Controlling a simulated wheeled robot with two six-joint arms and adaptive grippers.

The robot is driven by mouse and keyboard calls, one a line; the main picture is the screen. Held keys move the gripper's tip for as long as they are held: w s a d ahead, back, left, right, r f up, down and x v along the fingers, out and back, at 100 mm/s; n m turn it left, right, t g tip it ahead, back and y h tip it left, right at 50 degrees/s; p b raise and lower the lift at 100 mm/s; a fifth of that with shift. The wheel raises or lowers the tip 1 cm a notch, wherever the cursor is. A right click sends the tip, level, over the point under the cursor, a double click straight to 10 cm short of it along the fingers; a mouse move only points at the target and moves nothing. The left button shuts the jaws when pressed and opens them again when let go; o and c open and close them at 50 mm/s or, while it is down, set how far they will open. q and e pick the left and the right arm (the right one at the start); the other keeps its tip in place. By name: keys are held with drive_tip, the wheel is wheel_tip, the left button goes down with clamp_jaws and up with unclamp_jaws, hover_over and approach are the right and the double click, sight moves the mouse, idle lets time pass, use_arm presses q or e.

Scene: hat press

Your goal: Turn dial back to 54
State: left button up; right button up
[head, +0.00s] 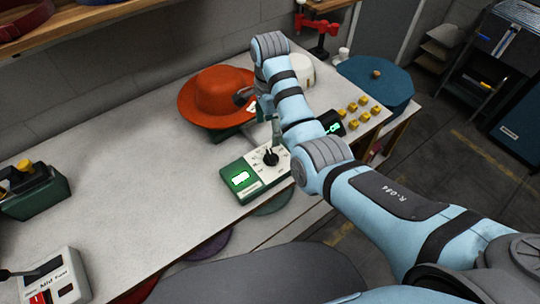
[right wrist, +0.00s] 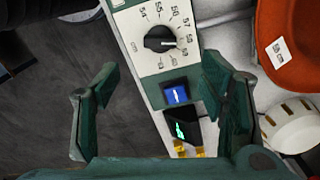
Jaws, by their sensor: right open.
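The dial is a black knob (right wrist: 160,39) on a white face (right wrist: 133,24) with printed numbers around it; 54 is at upper left and 58 at right. Its narrow end points right, roughly toward 58 or just below; the exact mark is hard to read. In the head view the knob (head: 271,157) sits on top of a green and white box (head: 236,172). My right gripper (head: 275,132) is just above the knob. In the right wrist view its green fingers (right wrist: 160,88) are spread wide and empty, with the knob ahead of them. My left gripper is out of view.
Several yellow-topped pieces (head: 353,123) lie near the right table edge.

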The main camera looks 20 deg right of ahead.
sight(271, 155)
wheel_tip(271, 155, down, 12)
drive_tip(key=shift+f+b, duration=0.15)
drive_tip(key=shift+b, duration=0.15)
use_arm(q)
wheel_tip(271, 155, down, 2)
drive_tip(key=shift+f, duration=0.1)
use_arm(e)
drive_tip(key=shift+d, duration=0.1)
drive_tip(key=c, duration=1.2)
drive_tip(key=shift+o, duration=0.2)
